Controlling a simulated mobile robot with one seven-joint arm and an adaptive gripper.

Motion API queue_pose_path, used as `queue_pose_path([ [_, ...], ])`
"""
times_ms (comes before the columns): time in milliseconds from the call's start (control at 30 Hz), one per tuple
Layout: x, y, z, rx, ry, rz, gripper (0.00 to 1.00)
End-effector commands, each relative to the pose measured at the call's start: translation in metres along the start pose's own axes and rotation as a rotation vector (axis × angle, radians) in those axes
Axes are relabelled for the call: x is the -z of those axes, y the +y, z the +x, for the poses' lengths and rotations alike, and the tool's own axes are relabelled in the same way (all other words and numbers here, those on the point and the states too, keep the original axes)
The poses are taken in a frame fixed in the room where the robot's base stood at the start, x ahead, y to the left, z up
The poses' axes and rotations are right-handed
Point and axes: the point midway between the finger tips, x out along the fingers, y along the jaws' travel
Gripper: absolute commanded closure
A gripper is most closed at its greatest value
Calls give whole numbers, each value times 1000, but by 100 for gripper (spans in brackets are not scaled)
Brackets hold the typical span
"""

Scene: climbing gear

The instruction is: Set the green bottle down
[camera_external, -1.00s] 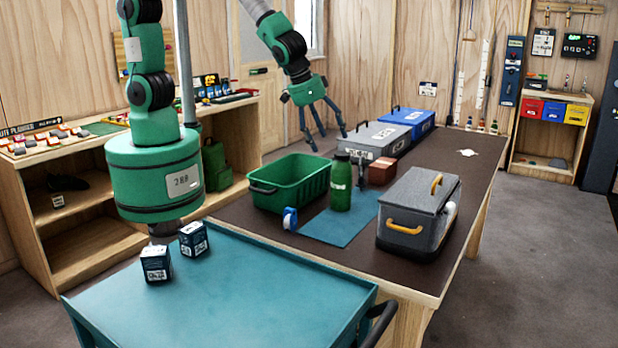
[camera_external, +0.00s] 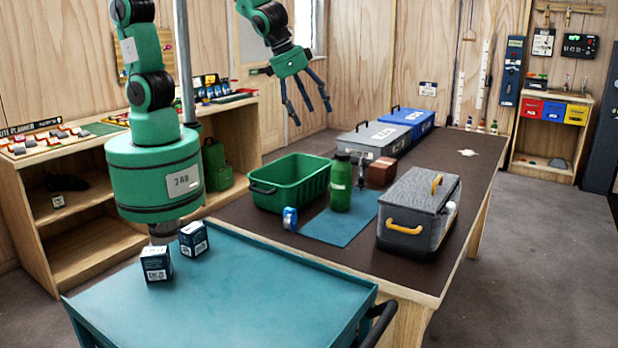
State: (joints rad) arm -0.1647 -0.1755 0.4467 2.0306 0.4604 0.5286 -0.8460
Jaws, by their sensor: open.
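The green bottle (camera_external: 341,186) stands upright on the dark tabletop, at the edge of a blue mat (camera_external: 337,230). It is close to the right side of a green crate (camera_external: 292,182). My gripper (camera_external: 307,108) is open and empty, in the air above and behind the crate, up and to the left of the bottle. Its fingers point down and are clear of the bottle.
A blue-and-white tape roll (camera_external: 290,218) lies in front of the crate. A reddish-brown block (camera_external: 381,173) and a grey case (camera_external: 375,139) stand behind the bottle. A grey cooler bag (camera_external: 420,214) stands to its right. The mat's front part is bare.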

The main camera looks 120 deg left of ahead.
Motion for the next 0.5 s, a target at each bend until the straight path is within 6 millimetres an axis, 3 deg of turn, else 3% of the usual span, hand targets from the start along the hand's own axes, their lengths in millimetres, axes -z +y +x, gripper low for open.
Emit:
queue_pose_path([
  [33, -4, 0, -24, -12, 10, 22, 24],
  [200, -28, -5, -91, -52, 22, 114, 24],
  [500, -91, -18, -191, -148, 41, 291, 24],
])
